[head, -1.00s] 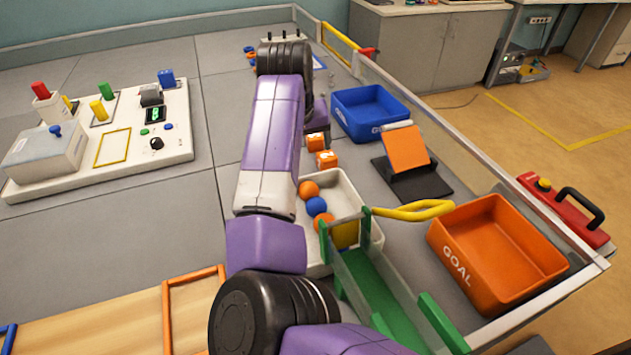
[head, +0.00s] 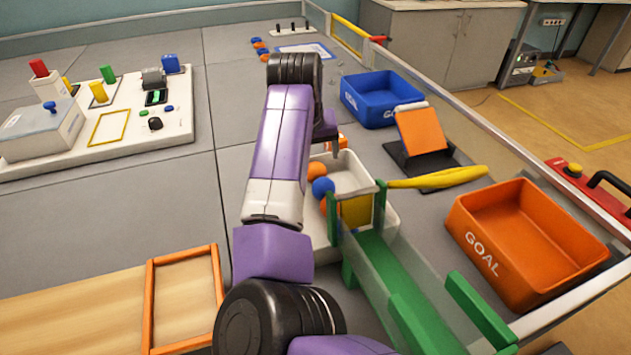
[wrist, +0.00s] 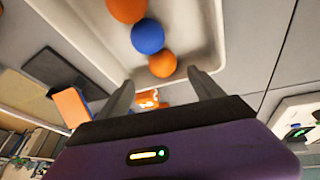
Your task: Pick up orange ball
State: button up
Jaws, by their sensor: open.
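Two orange balls and a blue ball (head: 323,188) lie in a row in a white tray (head: 389,226). The farther orange ball (head: 316,169) and the nearer orange ball (head: 329,206) flank the blue one, and my arm partly covers them in the head view. In the wrist view one orange ball (wrist: 162,64) is just beyond my fingertips, beside the blue ball (wrist: 148,36); the other orange ball (wrist: 127,9) is cut by the top edge. My gripper (wrist: 160,77) is open and empty, above the tray end. It is mostly hidden behind my arm in the head view.
An orange block (wrist: 147,98) shows between my fingers, outside the tray. A green ramp (head: 385,290) with a yellow gate stands at the tray's near side. A blue bin (head: 381,98), an orange bin (head: 525,245) and a tilted orange panel (head: 419,131) are right.

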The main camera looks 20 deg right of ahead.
aim_at(314, 168)
jog(key=b+x, duration=0.1)
jog(key=x, duration=0.1)
jog(key=b+x, duration=0.1)
jog(key=x, duration=0.2)
jog(key=b+x, duration=0.1)
jog(key=x, duration=0.1)
jog(key=shift+a+f, duration=0.2)
jog(key=shift+f, duration=0.25)
jog(key=c, duration=1.4)
jog(key=shift+r, duration=0.15)
notch_tip(314, 168, up, 20)
jog(key=p, duration=0.5)
jog(key=shift+p, duration=0.3)
